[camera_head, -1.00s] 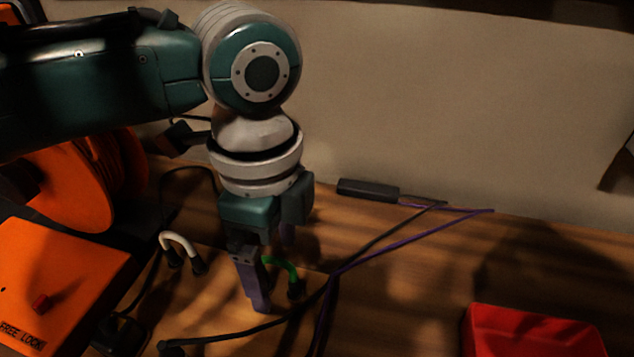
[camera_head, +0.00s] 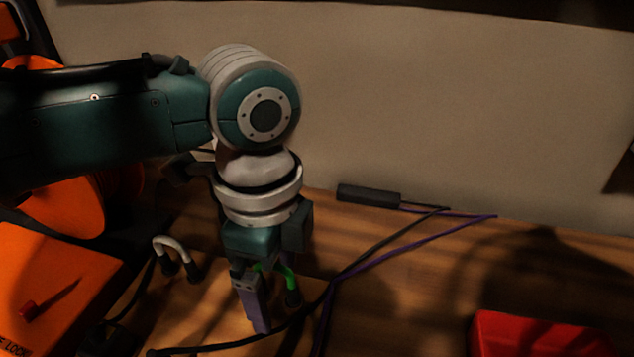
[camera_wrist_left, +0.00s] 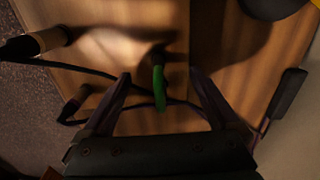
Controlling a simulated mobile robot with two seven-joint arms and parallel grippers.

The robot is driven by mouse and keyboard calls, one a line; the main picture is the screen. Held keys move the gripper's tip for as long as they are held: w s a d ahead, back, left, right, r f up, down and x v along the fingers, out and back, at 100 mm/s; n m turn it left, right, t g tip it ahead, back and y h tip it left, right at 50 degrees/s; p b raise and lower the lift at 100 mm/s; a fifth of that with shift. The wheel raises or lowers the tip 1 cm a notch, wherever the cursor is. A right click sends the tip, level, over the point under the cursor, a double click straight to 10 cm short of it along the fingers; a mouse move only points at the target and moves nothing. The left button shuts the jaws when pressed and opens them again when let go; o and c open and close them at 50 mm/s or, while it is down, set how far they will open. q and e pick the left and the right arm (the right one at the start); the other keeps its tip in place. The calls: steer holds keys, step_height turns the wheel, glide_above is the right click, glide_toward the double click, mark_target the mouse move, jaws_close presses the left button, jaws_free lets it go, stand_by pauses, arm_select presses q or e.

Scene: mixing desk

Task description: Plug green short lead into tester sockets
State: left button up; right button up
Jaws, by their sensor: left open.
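The green short lead (camera_head: 291,279) is a small arched lead with dark plug ends on the wooden desk, partly behind my left gripper in the head view. My left gripper (camera_head: 268,300) points down at it. In the left wrist view the green lead (camera_wrist_left: 159,88) lies between the two spread fingers of my left gripper (camera_wrist_left: 160,82), with a gap on each side. The gripper is open and holds nothing. I cannot make out the tester sockets. My right gripper is in neither view.
A white short lead (camera_head: 174,247) stands left of my gripper. Black and purple cables (camera_head: 390,246) cross the desk beside it. An orange box (camera_head: 55,285) is at left, a red container (camera_head: 535,335) at front right, and a black block (camera_head: 368,195) near the wall.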

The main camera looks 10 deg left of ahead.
arm_select(q)
steer(key=shift+p, duration=0.3)
stand_by(0.6)
jaws_close()
stand_by(0.8)
stand_by(0.6)
steer(key=shift+r, duration=0.2)
steer(key=shift+r+p, duration=2.85)
steer(key=shift+p, duration=0.3)
